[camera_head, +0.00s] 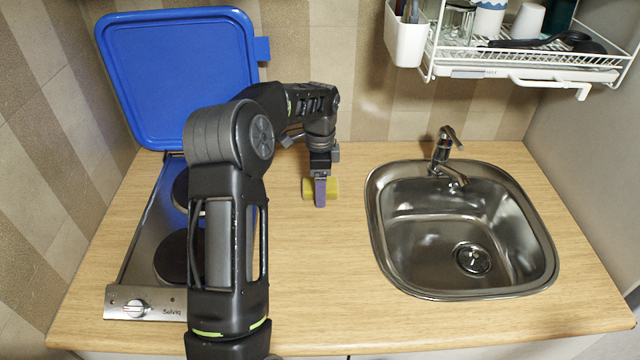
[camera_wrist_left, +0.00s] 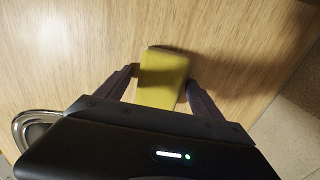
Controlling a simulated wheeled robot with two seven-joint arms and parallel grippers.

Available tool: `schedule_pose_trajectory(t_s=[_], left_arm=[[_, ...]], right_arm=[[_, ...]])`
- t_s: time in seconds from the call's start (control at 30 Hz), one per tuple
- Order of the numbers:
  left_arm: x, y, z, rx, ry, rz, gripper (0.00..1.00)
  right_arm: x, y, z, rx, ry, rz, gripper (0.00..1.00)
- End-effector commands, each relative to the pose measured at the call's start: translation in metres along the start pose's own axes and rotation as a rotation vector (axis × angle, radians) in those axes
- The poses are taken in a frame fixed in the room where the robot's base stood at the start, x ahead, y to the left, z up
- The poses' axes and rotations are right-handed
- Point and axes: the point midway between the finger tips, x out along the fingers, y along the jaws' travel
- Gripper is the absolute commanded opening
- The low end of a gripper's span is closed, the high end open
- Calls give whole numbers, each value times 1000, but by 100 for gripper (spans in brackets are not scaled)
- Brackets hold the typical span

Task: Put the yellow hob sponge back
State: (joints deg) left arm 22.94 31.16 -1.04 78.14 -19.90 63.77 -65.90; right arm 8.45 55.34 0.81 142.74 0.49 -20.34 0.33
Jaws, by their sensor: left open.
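The yellow sponge (camera_head: 333,189) sits on the wooden worktop between the hob and the sink, mostly hidden behind my left gripper in the head view. My left gripper (camera_head: 320,200) points down at it. In the left wrist view the sponge (camera_wrist_left: 162,78) lies between the two fingers of my left gripper (camera_wrist_left: 160,80). The fingers are open, one on each side of it, and the right finger is very close to its edge. Whether either finger touches it I cannot tell. My right gripper is in neither view.
The hob (camera_head: 146,290) is at the left with its blue lid (camera_head: 180,75) raised against the wall. My left arm hides part of the hob. The steel sink (camera_head: 380,235) with its tap (camera_head: 443,150) is at the right. A white dish rack (camera_head: 520,68) hangs above.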

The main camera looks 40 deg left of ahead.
Motion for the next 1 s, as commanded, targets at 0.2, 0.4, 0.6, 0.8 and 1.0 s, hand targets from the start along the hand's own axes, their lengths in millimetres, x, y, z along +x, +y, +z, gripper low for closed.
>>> schedule_pose_trajectory(t_s=[0.2, 0.4, 0.6, 0.8, 1.0], left_arm=[[-6, 0, 0, 0, 0, -1, 77], [-30, -1, 0, 0, 1, -4, 77], [-72, -1, -1, 1, 3, -5, 77], [-113, 0, -1, 1, 1, -2, 77], [-124, 0, 0, 0, 0, 0, 77]], right_arm=[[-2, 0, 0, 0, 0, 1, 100], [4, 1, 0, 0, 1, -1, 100], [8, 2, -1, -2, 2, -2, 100], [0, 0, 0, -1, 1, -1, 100], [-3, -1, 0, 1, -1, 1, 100]])
